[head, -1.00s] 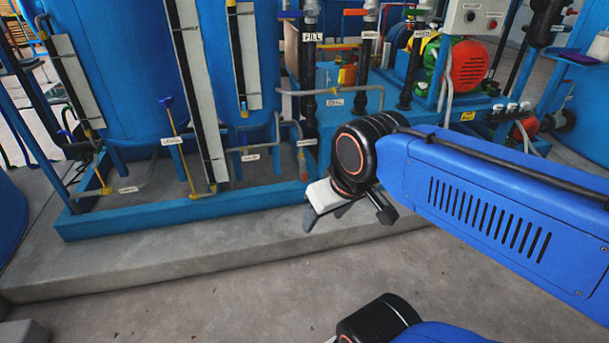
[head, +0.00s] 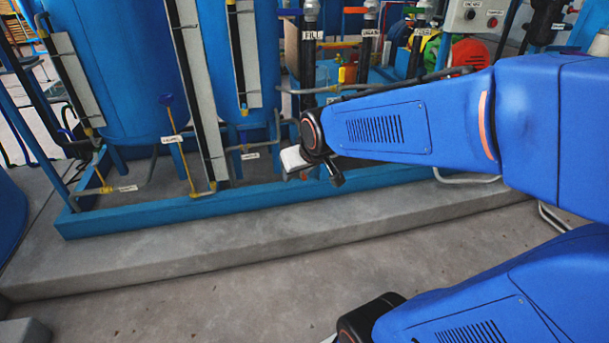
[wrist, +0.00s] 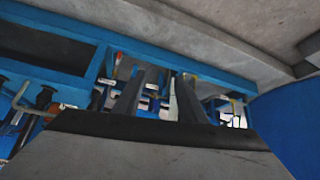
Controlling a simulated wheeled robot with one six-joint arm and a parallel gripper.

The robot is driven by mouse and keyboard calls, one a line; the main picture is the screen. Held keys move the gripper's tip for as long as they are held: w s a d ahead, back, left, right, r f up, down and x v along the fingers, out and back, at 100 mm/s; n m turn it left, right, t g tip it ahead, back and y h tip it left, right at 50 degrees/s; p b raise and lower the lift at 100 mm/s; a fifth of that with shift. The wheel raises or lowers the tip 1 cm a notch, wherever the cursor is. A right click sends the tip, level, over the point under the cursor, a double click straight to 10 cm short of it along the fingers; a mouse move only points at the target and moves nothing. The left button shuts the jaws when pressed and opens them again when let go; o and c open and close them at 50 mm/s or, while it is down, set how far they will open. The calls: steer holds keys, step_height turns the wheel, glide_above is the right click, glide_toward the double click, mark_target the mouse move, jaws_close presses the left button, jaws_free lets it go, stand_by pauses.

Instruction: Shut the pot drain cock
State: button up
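My gripper (head: 298,172) is in front of the blue skid frame in the head view, its white body pointing left and its fingers mostly hidden or small. In the wrist view its two dark fingers (wrist: 158,90) stand apart with nothing between them. I cannot tell which fitting is the pot drain cock, as the low labels are too small to read. Candidates are a yellow fitting on the low left pipe (head: 104,189), a blue-topped yellow rod (head: 178,140), and the labelled pipe (head: 262,147) left of my gripper. My arm hides the pipework behind it.
Blue tanks (head: 120,70) stand behind the low blue frame rail (head: 150,214). A concrete plinth edge (head: 200,255) runs in front. Vertical pipes with coloured handles (head: 340,43) and a control box (head: 480,17) are at the back right. The floor in front is clear.

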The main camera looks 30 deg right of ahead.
steer(key=w+d+f+t+h, duration=0.15)
steer(key=w+d+f, duration=0.3)
steer(key=w, duration=0.45)
steer(key=w+d+f+t, duration=0.25)
steer(key=w+f, duration=0.35)
steer(key=w, duration=0.3)
steer(key=w+d+f+t, duration=0.1)
steer(key=w+d+f, duration=0.4)
steer(key=w, duration=0.4)
steer(key=m+t+h, duration=0.3)
steer(key=t, duration=0.2)
glide_toward(304, 180)
steer(key=w+d+r, duration=0.1)
steer(key=w, duration=0.2)
steer(key=w+d+r, duration=0.1)
steer(key=w, duration=0.2)
steer(key=w+d+r, duration=0.1)
steer(key=w, duration=0.3)
steer(key=shift+w+d+r, duration=0.1)
steer(key=shift+d+r, duration=0.15)
steer(key=shift+r, duration=0.05)
steer(key=shift+c, duration=0.4)
jaws_close()
